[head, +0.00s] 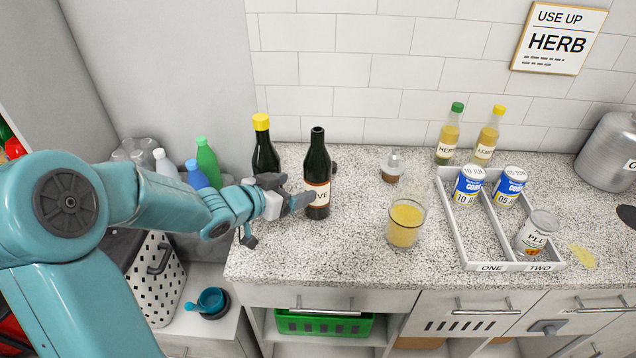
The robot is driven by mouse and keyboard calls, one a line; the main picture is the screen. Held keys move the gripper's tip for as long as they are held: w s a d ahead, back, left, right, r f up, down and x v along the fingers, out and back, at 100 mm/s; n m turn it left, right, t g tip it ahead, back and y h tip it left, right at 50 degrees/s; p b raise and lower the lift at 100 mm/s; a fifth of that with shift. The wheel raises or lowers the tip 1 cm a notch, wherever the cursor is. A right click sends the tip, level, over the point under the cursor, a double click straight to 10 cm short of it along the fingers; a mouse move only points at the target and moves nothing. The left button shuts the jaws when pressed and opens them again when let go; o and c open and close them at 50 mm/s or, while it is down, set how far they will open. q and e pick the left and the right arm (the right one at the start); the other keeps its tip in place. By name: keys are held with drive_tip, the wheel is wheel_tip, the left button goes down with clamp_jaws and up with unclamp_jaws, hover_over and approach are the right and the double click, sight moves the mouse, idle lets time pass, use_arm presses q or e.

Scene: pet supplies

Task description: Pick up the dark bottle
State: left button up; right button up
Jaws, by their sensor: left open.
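A dark bottle (318,163) with an open neck stands upright on the speckled counter. Its pale label is partly hidden by my gripper, with "VE" readable. A second dark bottle (264,155) with a yellow cap stands to its left, its lower part hidden behind my gripper. My left gripper (294,192) is open and empty, with its fingers pointing right at the uncapped bottle's label. One fingertip overlaps the label's left edge in the picture; I cannot tell if it touches. My right gripper is not in view.
A glass jar of yellow contents (405,223) and a small glass dispenser (391,167) stand to the right. Beyond them is a divided tray (476,238) with cans. Two capped bottles stand behind the tray. The counter (345,245) in front of the bottle is clear.

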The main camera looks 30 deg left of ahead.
sight(307, 185)
use_arm(q)
drive_tip(key=x, duration=0.3)
drive_tip(key=shift+d+r, duration=0.1)
drive_tip(key=shift+d, duration=0.25)
drive_tip(key=shift+w+f, duration=0.25)
drive_tip(key=shift+w, duration=0.05)
drive_tip(key=p+x, duration=0.1)
drive_tip(key=x, duration=0.4)
drive_tip(key=shift+d, duration=0.1)
drive_tip(key=shift+s, duration=0.2)
drive_tip(key=shift+r, duration=0.1)
drive_tip(key=shift+c, duration=0.7)
drive_tip(key=shift+w, duration=0.15)
drive_tip(key=c, duration=0.7)
